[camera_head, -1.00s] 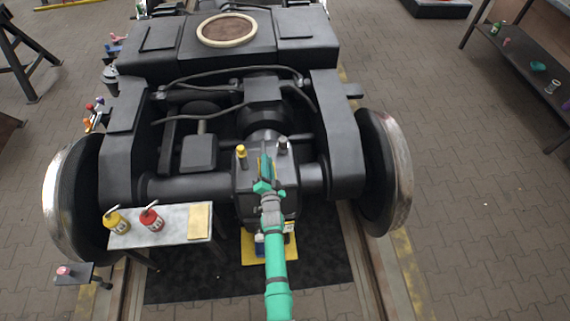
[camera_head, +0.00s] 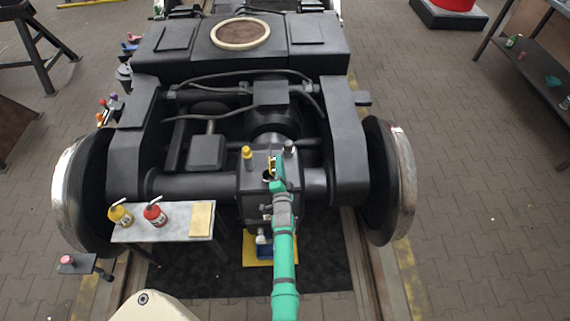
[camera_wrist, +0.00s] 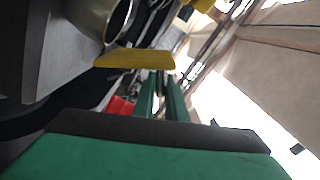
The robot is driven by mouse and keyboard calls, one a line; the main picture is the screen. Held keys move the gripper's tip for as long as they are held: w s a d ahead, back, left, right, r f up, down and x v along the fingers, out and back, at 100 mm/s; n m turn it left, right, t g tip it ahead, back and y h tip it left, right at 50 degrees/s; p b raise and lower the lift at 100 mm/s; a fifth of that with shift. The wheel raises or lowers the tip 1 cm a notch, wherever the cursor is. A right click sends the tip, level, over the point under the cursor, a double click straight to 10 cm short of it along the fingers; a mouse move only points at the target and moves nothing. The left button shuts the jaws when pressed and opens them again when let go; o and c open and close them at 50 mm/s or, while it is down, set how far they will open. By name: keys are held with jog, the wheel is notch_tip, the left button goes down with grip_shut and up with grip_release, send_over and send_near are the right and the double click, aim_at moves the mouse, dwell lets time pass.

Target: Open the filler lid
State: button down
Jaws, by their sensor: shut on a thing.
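The yellow filler lid (camera_head: 272,164) stands raised on top of the dark gearbox housing (camera_head: 254,208) in the head view. In the wrist view the lid (camera_wrist: 135,59) is a yellow plate seen nearly edge-on, at the fingertips. A round metal filler neck (camera_wrist: 103,18) with a dark open mouth lies beside it, apart from the plate. My green gripper (camera_head: 276,180) reaches in from the front and is shut on the lid. Its two fingers (camera_wrist: 160,92) are close together in the wrist view. The lid's hinge is not clearly visible.
A yellow-topped fitting (camera_head: 247,153) and a grey-topped fitting (camera_head: 289,148) stand close to the lid. A small table (camera_head: 175,222) with a yellow oil can (camera_head: 120,214) and a red can (camera_head: 154,213) is at left. Wheels (camera_head: 388,182) flank the housing.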

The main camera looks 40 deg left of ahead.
dwell(0.3)
jog(key=c, duration=1.8)
grip_release()
jog(key=shift+d, duration=0.1)
jog(key=shift+s+d, duration=0.5)
jog(key=shift+s, duration=0.05)
jog(key=shift+v, duration=4.6)
